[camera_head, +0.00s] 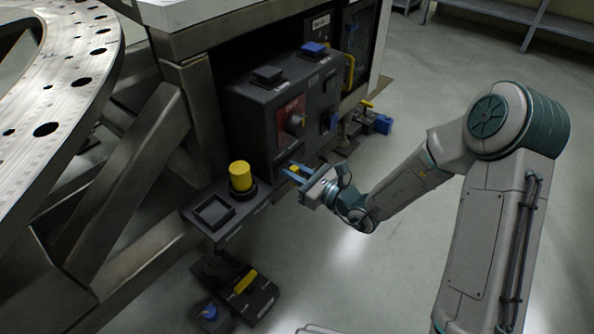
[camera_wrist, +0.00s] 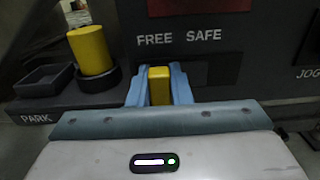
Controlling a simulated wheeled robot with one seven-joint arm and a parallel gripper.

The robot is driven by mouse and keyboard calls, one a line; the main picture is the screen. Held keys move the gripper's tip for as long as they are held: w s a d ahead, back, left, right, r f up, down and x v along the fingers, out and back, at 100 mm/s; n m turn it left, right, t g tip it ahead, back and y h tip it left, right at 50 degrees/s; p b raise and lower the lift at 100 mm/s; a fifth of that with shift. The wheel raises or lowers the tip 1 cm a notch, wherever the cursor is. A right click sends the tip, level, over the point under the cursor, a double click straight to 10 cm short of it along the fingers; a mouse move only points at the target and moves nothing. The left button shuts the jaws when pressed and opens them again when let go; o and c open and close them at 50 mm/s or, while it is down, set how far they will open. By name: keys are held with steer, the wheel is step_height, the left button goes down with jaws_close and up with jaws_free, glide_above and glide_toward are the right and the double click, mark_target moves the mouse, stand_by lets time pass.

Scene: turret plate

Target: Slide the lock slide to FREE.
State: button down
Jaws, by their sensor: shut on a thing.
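The lock slide's yellow knob (camera_wrist: 160,86) stands in a dark slot on the front of the grey control box (camera_head: 262,115). In the wrist view it is below the word FREE (camera_wrist: 155,40), left of the word SAFE (camera_wrist: 203,35). My gripper (camera_wrist: 160,92) is shut on the knob, with one blue finger on each side. In the head view my gripper (camera_head: 294,171) reaches the low front of the box from the right. The fingers hide the knob's sides and part of the slot.
A yellow cylinder (camera_head: 241,176) stands in a round holder left of my gripper, beside an empty square tray marked PARK (camera_wrist: 42,82). A red plate with a dark knob (camera_head: 292,122) is above the slot. Open floor (camera_head: 380,270) lies to the right.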

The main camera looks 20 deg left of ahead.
steer(key=c, duration=1.3)
jaws_free()
steer(key=shift+s+a+f+g, duration=0.1)
steer(key=shift+s+a+g, duration=0.2)
steer(key=shift+s, duration=0.2)
steer(key=shift+w+d, duration=0.15)
steer(key=p+v, duration=0.4)
steer(key=v, duration=1)
steer(key=shift+f, duration=0.1)
